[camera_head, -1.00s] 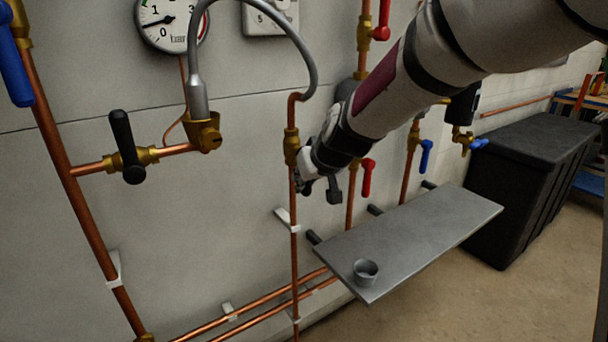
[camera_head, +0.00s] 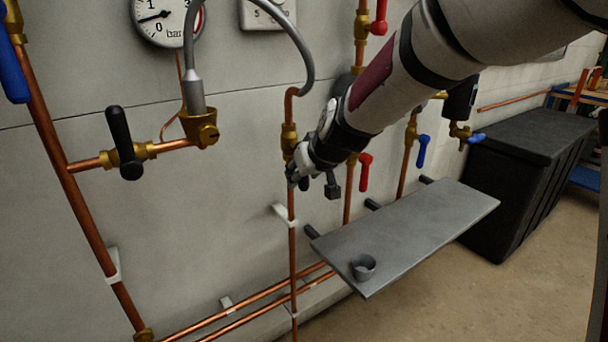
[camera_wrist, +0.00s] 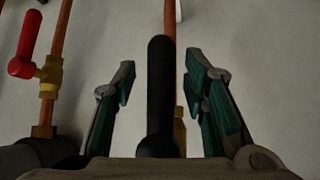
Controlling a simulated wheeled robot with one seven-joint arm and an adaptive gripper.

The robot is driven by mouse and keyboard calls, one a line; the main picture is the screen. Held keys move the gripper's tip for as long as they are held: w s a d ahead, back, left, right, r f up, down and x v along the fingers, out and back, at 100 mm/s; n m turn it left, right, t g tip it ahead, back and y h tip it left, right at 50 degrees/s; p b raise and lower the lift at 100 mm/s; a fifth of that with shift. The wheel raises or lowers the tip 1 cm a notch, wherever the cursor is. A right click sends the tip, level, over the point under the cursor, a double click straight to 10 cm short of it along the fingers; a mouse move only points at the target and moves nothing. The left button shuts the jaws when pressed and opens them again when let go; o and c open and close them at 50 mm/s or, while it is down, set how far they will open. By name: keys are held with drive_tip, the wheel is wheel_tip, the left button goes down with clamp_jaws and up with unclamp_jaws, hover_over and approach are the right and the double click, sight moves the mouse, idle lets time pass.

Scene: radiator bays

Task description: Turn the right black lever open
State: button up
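The right black lever (camera_wrist: 160,85) stands between the two fingers of my gripper in the wrist view. It looks lined up with the copper pipe (camera_wrist: 170,15) behind it. My gripper (camera_wrist: 161,72) is open, with a gap between each green-padded finger and the lever. In the head view my gripper (camera_head: 298,178) is at the middle vertical pipe, below its brass fitting (camera_head: 289,141), and hides this lever. Another black lever (camera_head: 124,143) sits upright on a brass valve at the left.
A red lever (camera_wrist: 28,42) is left of my gripper in the wrist view. In the head view, a grey shelf (camera_head: 420,230) with a small cup (camera_head: 363,267) juts out below right. A curved grey hose (camera_head: 306,60) hangs above. A black chest (camera_head: 520,170) stands farther right.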

drive_tip(key=v, duration=1.1)
drive_tip(key=shift+s+r, duration=0.25)
drive_tip(key=shift+d, duration=0.15)
drive_tip(key=s+d+f+m+g+h, duration=0.1)
drive_tip(key=s+d+f+m+g, duration=0.3)
drive_tip(key=s, duration=0.9)
drive_tip(key=s+d+n+g+h, duration=0.1)
drive_tip(key=s+d, duration=0.6)
drive_tip(key=s, duration=0.6)
drive_tip(key=s+d+f+m+g+h, duration=0.1)
drive_tip(key=s+d+f+m+g, duration=0.3)
drive_tip(key=s, duration=0.8)
wheel_tip(320, 180, up, 27)
drive_tip(key=d+n+t+p, duration=0.1)
drive_tip(key=t+p, duration=0.3)
drive_tip(key=p, duration=2)
drive_tip(key=shift+d+r+n+t, duration=0.25)
drive_tip(key=shift+n+t, duration=0.15)
drive_tip(key=shift+n, duration=0.3)
